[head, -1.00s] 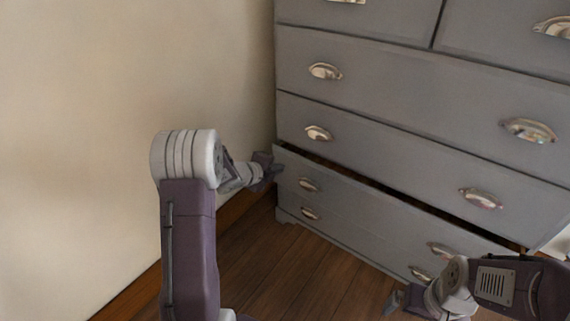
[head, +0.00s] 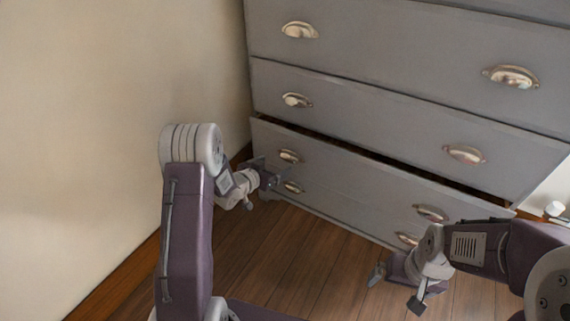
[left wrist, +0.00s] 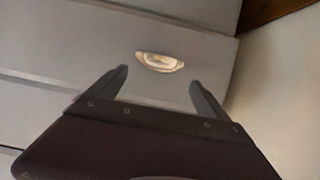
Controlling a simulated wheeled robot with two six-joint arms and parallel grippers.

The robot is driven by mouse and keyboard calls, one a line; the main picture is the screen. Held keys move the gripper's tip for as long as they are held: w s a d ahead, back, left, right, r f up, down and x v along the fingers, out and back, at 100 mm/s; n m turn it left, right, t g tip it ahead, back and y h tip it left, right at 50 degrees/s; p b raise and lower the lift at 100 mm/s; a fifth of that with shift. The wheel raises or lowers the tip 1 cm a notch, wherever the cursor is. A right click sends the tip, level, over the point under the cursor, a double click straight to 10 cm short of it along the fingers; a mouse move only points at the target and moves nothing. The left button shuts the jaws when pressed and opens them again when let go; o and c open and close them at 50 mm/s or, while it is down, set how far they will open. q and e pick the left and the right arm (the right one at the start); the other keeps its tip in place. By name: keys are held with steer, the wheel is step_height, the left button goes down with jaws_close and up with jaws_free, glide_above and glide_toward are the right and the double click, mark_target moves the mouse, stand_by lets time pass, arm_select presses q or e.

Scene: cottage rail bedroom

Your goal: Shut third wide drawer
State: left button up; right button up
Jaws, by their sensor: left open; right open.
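The third wide drawer (head: 345,172) of the grey chest stands slightly out, with a dark gap along its top edge. It has metal cup handles at left (head: 289,156) and right (head: 430,212). My left gripper (head: 272,172) is open and empty near the drawer's left end. In the left wrist view its two fingers (left wrist: 158,84) frame a cup handle (left wrist: 160,62) on a grey front; I cannot tell whether they touch it. My right gripper (head: 397,285) is open and empty, low in front of the chest's right part.
Another wide drawer (head: 400,128) above looks shut. Lower handles (head: 293,187) sit close under the third drawer's. The cream wall (head: 90,130) runs close along my left arm. Bare wooden floor (head: 320,250) lies between my arms.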

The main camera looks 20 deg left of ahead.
mark_target(287, 158)
arm_select(q)
steer(key=b+x, duration=0.1)
steer(key=x, duration=0.7)
steer(key=shift+w+f, duration=0.1)
steer(key=shift+f, duration=0.15)
steer(key=shift+w+d, duration=0.1)
steer(key=shift+w, duration=0.2)
